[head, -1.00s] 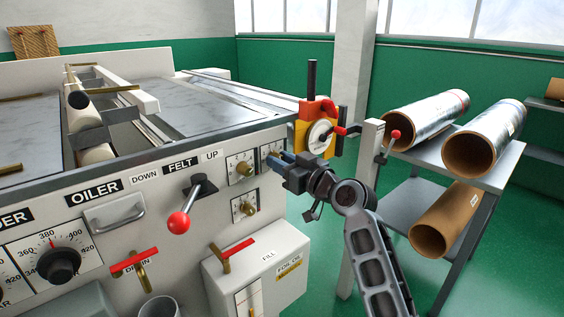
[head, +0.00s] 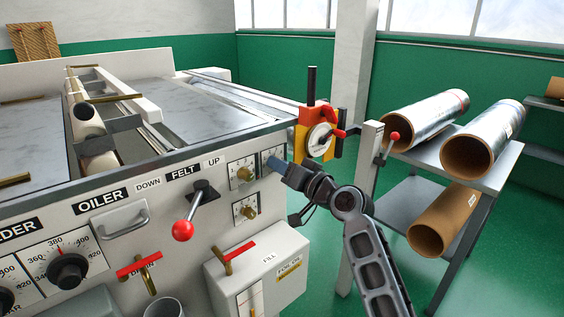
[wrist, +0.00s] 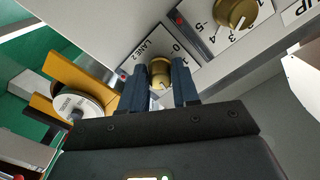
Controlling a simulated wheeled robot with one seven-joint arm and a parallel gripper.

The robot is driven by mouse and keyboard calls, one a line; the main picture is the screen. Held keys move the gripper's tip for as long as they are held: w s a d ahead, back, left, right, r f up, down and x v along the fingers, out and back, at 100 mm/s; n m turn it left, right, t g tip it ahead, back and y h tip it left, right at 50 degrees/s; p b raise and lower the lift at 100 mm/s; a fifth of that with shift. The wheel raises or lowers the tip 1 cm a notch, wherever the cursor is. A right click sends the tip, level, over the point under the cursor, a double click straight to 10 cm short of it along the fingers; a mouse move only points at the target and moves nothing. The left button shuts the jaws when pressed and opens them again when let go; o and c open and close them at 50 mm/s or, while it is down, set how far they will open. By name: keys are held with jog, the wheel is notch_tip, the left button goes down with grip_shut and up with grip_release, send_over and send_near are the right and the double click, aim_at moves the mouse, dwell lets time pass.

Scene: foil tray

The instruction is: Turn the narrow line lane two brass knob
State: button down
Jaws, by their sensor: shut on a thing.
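The lane two brass knob (wrist: 160,72) shows in the wrist view on a white dial plate marked "LANE 2", with a red dot at its corner. My gripper (wrist: 159,80) has one blue finger on each side of this knob and is shut on it. The knob's lower part is partly hidden between the fingers. In the head view my gripper (head: 270,161) reaches the panel's right end, and the fingers and wrist hide the knob.
Another brass knob (head: 244,173) sits left of my gripper, and a third brass knob (head: 246,211) below. A yellow and red device with a round dial (head: 319,140) stands close right. A red-balled lever (head: 182,231) sticks out at left. A box (head: 262,262) juts out below.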

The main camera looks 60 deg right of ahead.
jog(key=m+p, duration=0.4)
jog(key=m, duration=0.4)
jog(key=shift+m+p, duration=0.3)
jog(key=shift+m, duration=0.1)
dwell(0.4)
jog(key=c, duration=0.8)
grip_release()
jog(key=shift+s, duration=0.1)
jog(key=b+v, duration=0.1)
jog(key=v, duration=0.6)
jog(key=shift+s+a, duration=0.15)
jog(key=shift+s, duration=0.15)
